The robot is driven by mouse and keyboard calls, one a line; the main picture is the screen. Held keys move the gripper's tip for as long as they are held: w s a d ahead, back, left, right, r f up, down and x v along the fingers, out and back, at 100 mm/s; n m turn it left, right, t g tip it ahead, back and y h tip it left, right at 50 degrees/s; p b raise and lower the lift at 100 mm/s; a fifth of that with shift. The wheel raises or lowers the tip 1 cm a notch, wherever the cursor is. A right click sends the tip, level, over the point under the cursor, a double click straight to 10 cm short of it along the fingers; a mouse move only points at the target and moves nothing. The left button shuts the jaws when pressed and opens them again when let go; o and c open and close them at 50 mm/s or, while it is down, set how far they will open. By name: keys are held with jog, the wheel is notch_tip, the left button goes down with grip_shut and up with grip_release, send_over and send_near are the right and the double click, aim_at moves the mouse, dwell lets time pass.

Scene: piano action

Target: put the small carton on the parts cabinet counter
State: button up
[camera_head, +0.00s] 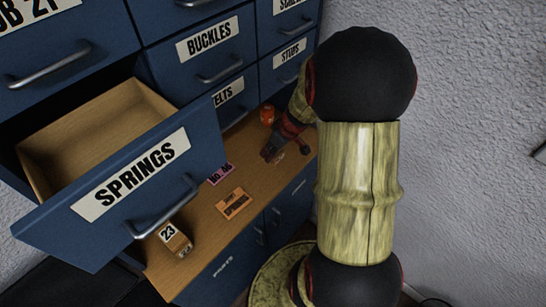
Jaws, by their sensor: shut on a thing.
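The parts cabinet counter (215,237) is a brown wooden ledge below the blue drawers. A small tan box marked 23 (175,239) stands on its left part, by the open drawer's handle; I cannot tell whether this is the small carton. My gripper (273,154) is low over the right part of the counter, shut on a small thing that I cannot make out. My own arm and the distance hide most of the grip. I cannot tell whether the held thing touches the counter.
The open SPRINGS drawer (118,192) juts out over the counter's left part and looks empty where I see inside. An orange object (267,115) stands behind my gripper. A pink tag (221,174) and an orange tag (233,204) lie on the counter. A rough grey wall is at right.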

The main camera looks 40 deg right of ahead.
jog(key=shift+w+d+f, duration=0.35)
jog(key=shift+d+f, duration=0.15)
jog(key=shift+f, duration=0.25)
jog(key=shift+w+d+f+b, duration=0.1)
jog(key=shift+f+b, duration=0.5)
jog(key=shift+f, duration=1.05)
jog(key=shift+f, duration=0.15)
jog(key=o, duration=1.1)
jog(key=shift+o, duration=0.2)
jog(key=p+v, duration=0.2)
jog(key=v, duration=1)
jog(key=shift+p, duration=0.35)
